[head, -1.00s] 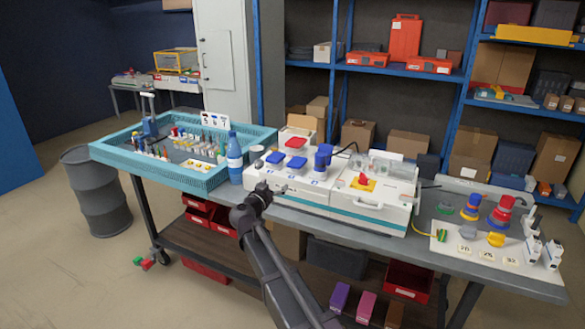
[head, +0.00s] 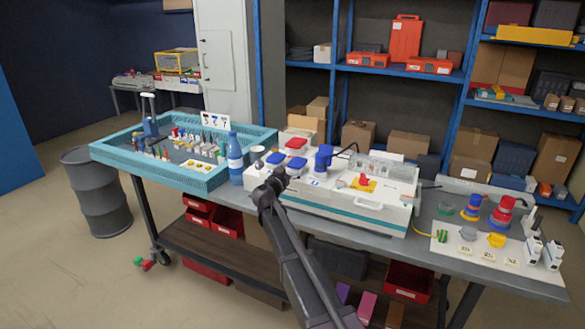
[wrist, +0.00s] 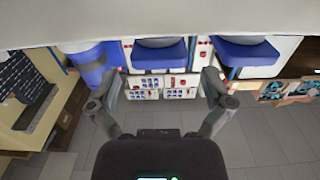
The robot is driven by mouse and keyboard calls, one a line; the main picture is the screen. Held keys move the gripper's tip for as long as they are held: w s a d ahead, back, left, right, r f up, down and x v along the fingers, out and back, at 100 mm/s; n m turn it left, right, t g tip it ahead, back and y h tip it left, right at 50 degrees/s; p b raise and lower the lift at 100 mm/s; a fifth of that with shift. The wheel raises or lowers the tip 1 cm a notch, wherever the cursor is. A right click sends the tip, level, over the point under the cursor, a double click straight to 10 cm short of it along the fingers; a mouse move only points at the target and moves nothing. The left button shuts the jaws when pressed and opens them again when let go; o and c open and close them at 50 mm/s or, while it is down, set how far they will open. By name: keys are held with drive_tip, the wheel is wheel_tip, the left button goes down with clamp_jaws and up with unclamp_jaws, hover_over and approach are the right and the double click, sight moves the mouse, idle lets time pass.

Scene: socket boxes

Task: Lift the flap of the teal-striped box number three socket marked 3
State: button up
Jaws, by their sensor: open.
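The white box with a teal stripe (head: 340,216) stands on the table. Its top carries blue flaps, including a left one (head: 275,158) and a middle one (head: 296,162), with a tall blue piece (head: 323,158) to their right. My gripper (head: 277,181) is over the box's front left part, close to the blue flaps. In the wrist view my gripper (wrist: 160,80) is open and empty, with a blue flap (wrist: 160,55) beyond its fingertips and another blue flap (wrist: 247,54) to the right. I cannot read a 3 on any socket.
A red flap (head: 296,143) is on a box behind. A blue bottle (head: 235,158) stands left of the box, beside a teal tray (head: 190,185) of small parts. A white board (head: 480,246) with plugs lies at right.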

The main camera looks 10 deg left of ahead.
sight(297, 163)
drive_tip(key=shift+x, duration=1.35)
drive_tip(key=shift+c, duration=0.2)
drive_tip(key=c, duration=1)
drive_tip(key=shift+a, duration=0.3)
drive_tip(key=shift+c, duration=0.9)
drive_tip(key=shift+d, duration=0.35)
drive_tip(key=shift+d+r, duration=0.1)
